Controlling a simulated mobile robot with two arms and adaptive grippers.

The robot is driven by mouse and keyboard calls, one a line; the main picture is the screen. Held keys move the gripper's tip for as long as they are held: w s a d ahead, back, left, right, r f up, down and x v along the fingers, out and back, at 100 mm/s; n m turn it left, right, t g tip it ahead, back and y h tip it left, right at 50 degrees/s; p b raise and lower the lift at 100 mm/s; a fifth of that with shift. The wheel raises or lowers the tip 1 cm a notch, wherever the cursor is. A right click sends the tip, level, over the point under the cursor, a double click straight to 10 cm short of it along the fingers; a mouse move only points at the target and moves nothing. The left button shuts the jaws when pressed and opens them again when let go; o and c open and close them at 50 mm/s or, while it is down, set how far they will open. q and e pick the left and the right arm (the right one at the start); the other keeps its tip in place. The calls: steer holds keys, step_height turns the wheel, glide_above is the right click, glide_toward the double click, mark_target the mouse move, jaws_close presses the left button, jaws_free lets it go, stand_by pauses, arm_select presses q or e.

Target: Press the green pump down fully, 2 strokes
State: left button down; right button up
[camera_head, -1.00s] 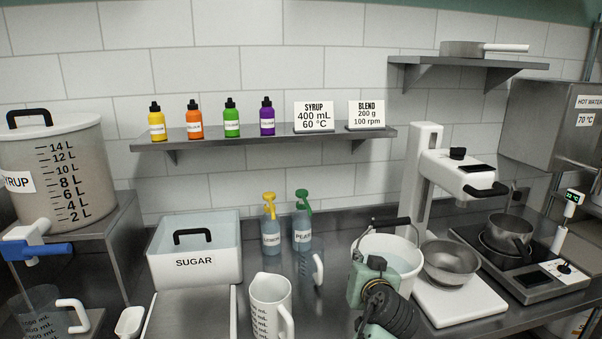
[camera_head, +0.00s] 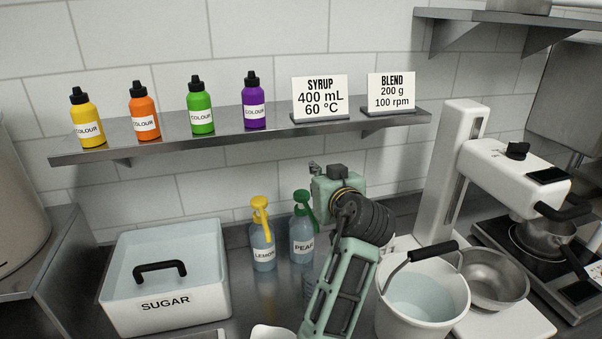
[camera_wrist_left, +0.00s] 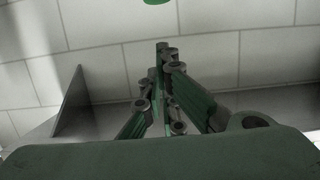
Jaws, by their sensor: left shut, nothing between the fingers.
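The green pump (camera_head: 303,199) tops the blue-grey bottle labelled PEAR (camera_head: 301,246), which stands upright on the counter at the back wall. My left gripper (camera_wrist_left: 162,55) is shut and empty in the left wrist view, its fingers together before the tiled wall. My right gripper is out of view.
The LEMON bottle with a yellow pump (camera_head: 262,240) stands left of PEAR. The SUGAR bin (camera_head: 165,307) is at the left and a white bucket (camera_head: 423,320) at the right. A shelf (camera_head: 225,138) with colour bottles and signs hangs above.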

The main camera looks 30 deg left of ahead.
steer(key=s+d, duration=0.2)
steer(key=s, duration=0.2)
arm_select(q)
steer(key=p, duration=0.5)
glide_above(306, 196)
steer(key=shift+s+f, duration=0.2)
steer(key=shift+f, duration=0.7)
steer(key=f, duration=0.1)
steer(key=f+p, duration=0.1)
steer(key=f, duration=0.1)
steer(key=shift+w+a+f+p, duration=0.15)
steer(key=shift+w+f+p, duration=0.1)
steer(key=shift+p, duration=0.1)
steer(key=shift+s+f, duration=0.1)
steer(key=shift+f, duration=0.5)
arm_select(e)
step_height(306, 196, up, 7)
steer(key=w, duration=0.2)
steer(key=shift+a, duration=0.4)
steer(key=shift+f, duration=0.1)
